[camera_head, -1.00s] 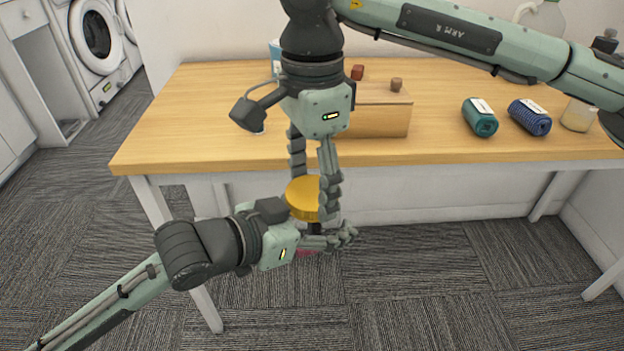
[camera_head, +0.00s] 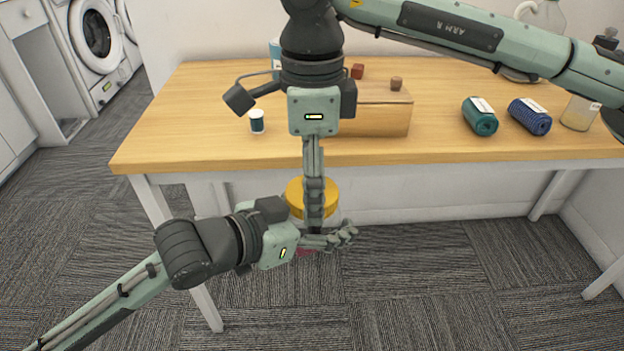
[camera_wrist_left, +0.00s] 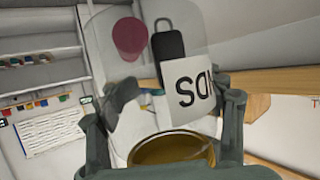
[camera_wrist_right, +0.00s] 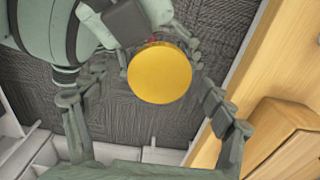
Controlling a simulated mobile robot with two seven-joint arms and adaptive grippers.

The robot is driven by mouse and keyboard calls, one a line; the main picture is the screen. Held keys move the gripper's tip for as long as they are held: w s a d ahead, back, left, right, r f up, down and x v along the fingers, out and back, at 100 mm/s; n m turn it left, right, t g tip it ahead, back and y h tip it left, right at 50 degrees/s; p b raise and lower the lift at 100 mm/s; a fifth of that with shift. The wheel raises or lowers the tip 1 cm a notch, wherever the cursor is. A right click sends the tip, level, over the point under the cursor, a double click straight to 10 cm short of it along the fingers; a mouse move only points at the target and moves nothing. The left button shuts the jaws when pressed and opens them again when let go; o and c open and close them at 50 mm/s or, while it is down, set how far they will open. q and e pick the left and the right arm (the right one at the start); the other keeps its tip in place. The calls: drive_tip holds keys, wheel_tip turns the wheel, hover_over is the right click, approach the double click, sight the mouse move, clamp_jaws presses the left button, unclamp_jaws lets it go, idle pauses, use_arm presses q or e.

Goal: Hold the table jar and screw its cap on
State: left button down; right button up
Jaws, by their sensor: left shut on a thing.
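The jar is clear, with a white lettered label; in the left wrist view the jar (camera_wrist_left: 195,45) shows a dark red thing and a black thing inside. Its yellow cap (camera_head: 296,197) is on the jar's top, and shows as a full disc in the right wrist view (camera_wrist_right: 160,72). My left gripper (camera_head: 325,240) is shut on the jar below the cap, in front of the table. My right gripper (camera_head: 314,205) points down over the cap. Its fingers (camera_wrist_right: 145,105) stand apart on either side of the cap, with gaps showing. How far the cap is threaded cannot be told.
The wooden table (camera_head: 200,110) is behind the grippers. It bears a wooden box (camera_head: 375,120), a small white-and-dark container (camera_head: 257,122), a teal roll (camera_head: 480,117), a blue roll (camera_head: 529,118) and a glass jar (camera_head: 578,114). Carpet floor lies open in front.

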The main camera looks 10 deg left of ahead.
drive_tip(key=shift+r, duration=4)
drive_tip(key=shift+f, duration=4.05)
